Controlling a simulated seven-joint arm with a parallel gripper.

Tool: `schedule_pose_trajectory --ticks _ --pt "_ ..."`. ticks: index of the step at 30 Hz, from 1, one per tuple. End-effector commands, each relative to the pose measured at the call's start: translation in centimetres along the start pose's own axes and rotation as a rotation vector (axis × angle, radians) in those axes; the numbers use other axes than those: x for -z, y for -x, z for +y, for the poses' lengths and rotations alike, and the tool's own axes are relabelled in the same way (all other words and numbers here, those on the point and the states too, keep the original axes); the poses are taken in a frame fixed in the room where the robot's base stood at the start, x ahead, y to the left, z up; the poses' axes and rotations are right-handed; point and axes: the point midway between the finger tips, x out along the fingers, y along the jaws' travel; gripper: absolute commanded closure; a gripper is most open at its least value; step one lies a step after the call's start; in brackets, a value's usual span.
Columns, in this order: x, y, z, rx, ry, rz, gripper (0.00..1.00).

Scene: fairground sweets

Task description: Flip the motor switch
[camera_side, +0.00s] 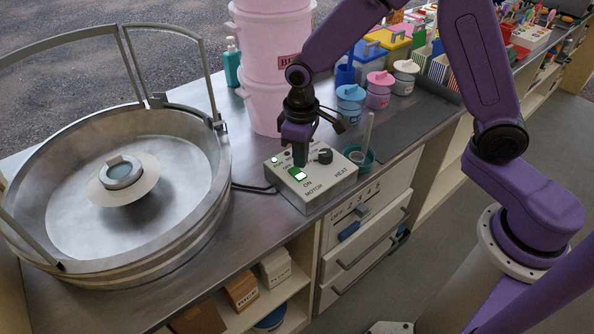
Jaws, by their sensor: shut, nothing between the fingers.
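The control box (316,189) is a pale grey block on the metal counter, marked MOTOR and HEAT. The motor switch (298,174) on its top glows green, beside the word ON. A black knob (325,156) sits farther back on the box. A small green light (275,160) shows near its left corner. My purple gripper (299,157) points down over the box, shut and empty, with its tips just above or at the back end of the switch. I cannot tell whether they touch it. The gripper partly hides the markings behind the switch.
The wide metal floss pan (190,230) fills the left, with a round spinner head (122,172) in it. Pink buckets (262,100) stand behind the box. A green cup (360,158) with a stick is close to its right. Small lidded jars (379,92) stand farther back.

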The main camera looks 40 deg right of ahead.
Motion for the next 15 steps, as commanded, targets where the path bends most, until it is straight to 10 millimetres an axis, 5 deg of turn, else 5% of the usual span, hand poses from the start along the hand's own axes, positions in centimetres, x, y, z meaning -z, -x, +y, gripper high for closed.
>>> schedule_pose_trajectory --ticks 15 --pt "0.0 3.4 0.0 0.0 0.0 0.001 1.0"
